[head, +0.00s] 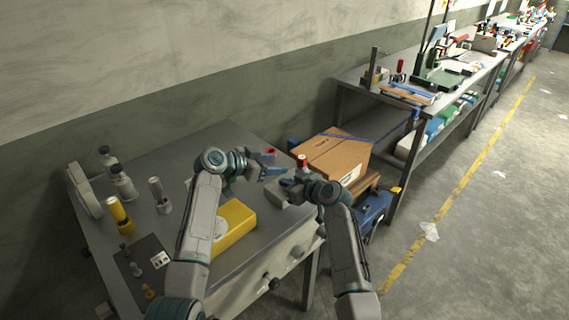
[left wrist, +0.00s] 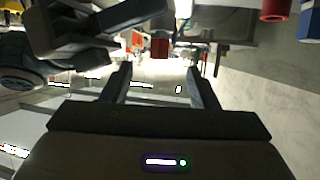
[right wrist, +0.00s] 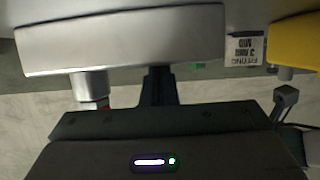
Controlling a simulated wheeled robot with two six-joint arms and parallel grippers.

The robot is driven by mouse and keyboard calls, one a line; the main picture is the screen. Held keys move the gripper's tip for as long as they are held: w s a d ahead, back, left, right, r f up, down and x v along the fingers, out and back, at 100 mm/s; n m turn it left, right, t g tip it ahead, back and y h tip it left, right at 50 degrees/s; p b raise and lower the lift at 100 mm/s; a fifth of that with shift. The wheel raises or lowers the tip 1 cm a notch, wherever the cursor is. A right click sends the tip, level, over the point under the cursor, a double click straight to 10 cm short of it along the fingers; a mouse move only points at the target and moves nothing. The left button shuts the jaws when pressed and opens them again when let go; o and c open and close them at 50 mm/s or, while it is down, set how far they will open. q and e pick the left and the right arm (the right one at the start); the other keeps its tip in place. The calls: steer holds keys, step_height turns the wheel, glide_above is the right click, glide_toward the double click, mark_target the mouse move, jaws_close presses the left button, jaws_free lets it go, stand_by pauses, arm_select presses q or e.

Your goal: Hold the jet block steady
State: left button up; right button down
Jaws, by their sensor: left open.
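A silver-grey metal block, likely the jet block (right wrist: 120,40), fills the upper part of the right wrist view. In the head view a grey block (head: 280,193) shows at the table's right end, partly covered by my right gripper (head: 287,184). The right fingers (right wrist: 158,82) are together and their tips reach the block's near edge. Whether they touch or grip it cannot be told. My left gripper (head: 278,164) is open above the table's right end. A small red piece (left wrist: 159,48) shows beyond the gap between the left fingers (left wrist: 160,88).
A yellow box (head: 236,232) lies on the grey table (head: 250,140). Bottles (head: 122,183) and a yellow cylinder (head: 118,213) stand at its left. A cardboard box (head: 335,156) sits just beyond the grippers. A long bench (head: 345,82) runs along the wall.

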mark_target(298, 163)
arm_select(q)
steer(key=x, duration=1.1)
steer(key=shift+d+f, duration=0.1)
steer(key=shift+d, duration=0.1)
steer(key=c, duration=1.1)
